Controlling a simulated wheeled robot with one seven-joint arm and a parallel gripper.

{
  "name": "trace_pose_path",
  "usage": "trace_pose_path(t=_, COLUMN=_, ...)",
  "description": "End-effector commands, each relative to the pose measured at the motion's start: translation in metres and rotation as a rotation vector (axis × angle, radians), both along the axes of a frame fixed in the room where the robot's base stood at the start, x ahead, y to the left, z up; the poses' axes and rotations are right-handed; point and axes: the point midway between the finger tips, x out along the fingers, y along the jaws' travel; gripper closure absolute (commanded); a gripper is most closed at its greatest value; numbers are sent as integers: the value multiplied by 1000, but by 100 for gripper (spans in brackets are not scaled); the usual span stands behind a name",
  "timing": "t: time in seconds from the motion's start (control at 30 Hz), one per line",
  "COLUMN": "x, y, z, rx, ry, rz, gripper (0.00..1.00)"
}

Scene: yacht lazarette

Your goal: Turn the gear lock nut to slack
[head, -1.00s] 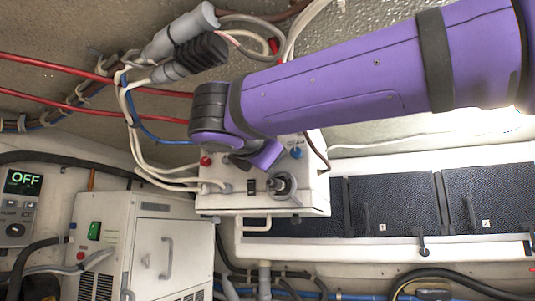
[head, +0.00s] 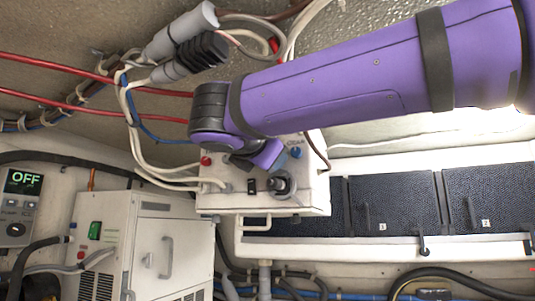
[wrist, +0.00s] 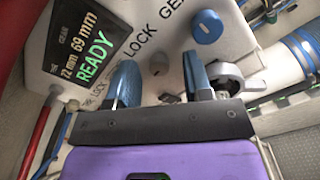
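A white control box (head: 232,201) hangs below my arm and is lettered "LOCK" and "GEAR" in the wrist view. A blue round knob (wrist: 208,28) stands near the "GEAR" lettering; it also shows in the head view (head: 295,152). A small grey knob (wrist: 158,63) sits below the "LOCK" lettering. I cannot tell for sure which one is the gear lock nut. My gripper (wrist: 160,82) has its two blue fingers apart, with the small grey knob in line between them and slightly beyond; contact is not visible. In the head view my wrist hides part of the box face.
A display (wrist: 85,45) on the box reads "READY", 72 mm and 69 mm. A grey round fitting (wrist: 230,75) lies close by the right finger. Red hose (wrist: 40,135) and cables run at left. A white cabinet (head: 150,255) and dark panels (head: 395,203) lie below and right.

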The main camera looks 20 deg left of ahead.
Motion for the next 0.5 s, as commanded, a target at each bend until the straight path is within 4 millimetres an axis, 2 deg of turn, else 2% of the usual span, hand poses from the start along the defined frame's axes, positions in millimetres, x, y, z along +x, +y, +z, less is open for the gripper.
trace_pose_path(t=0.17, x=-2, y=0, z=1, rx=1, ry=-1, rz=1, gripper=54)
trace_pose_path(t=0.27, x=-11, y=1, z=1, rx=1, ry=-1, rz=2, gripper=54)
trace_pose_path(t=0.5, x=-54, y=4, z=1, rx=0, ry=-1, rz=3, gripper=54)
